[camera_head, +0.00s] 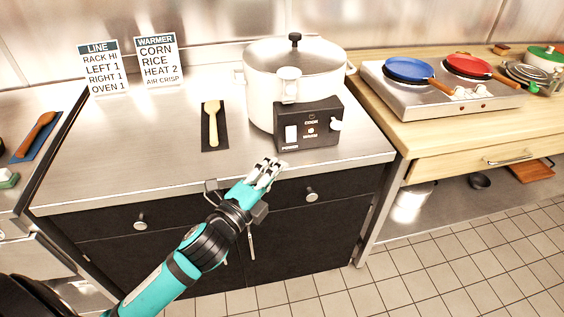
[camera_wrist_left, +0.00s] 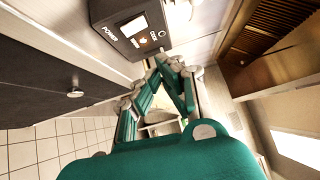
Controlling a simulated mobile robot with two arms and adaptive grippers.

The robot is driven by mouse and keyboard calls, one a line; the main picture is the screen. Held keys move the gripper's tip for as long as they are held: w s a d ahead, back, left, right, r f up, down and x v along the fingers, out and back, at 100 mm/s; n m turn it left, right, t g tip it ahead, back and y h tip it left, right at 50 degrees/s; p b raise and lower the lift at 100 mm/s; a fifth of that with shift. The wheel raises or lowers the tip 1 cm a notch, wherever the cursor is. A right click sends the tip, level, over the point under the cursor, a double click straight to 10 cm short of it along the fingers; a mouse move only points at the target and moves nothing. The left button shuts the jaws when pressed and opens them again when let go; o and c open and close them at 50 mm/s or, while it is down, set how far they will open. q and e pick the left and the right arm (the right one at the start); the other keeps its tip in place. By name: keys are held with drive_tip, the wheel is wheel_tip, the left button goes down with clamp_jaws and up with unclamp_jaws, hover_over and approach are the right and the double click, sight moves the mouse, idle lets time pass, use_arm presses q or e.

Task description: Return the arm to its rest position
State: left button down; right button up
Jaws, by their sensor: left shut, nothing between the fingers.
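My left arm comes in from the lower left in the head view. My left gripper (camera_head: 270,170) is shut and empty, in front of the counter's front edge and below the rice cooker's control box (camera_head: 308,126). In the left wrist view my left gripper (camera_wrist_left: 168,64) shows its fingers together at the tips, with the control box (camera_wrist_left: 134,26) just beyond them. A gap shows between gripper and box in the head view. My right gripper is in neither view.
A white cooker (camera_head: 262,95) stands on the steel counter (camera_head: 120,165), beside a wooden paddle (camera_head: 213,125) on a dark mat. Drawers with knobs (camera_head: 140,224) lie below the counter edge. A hot plate with blue (camera_head: 408,69) and red pans (camera_head: 468,64) stands at right. Tiled floor (camera_head: 450,255) is clear.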

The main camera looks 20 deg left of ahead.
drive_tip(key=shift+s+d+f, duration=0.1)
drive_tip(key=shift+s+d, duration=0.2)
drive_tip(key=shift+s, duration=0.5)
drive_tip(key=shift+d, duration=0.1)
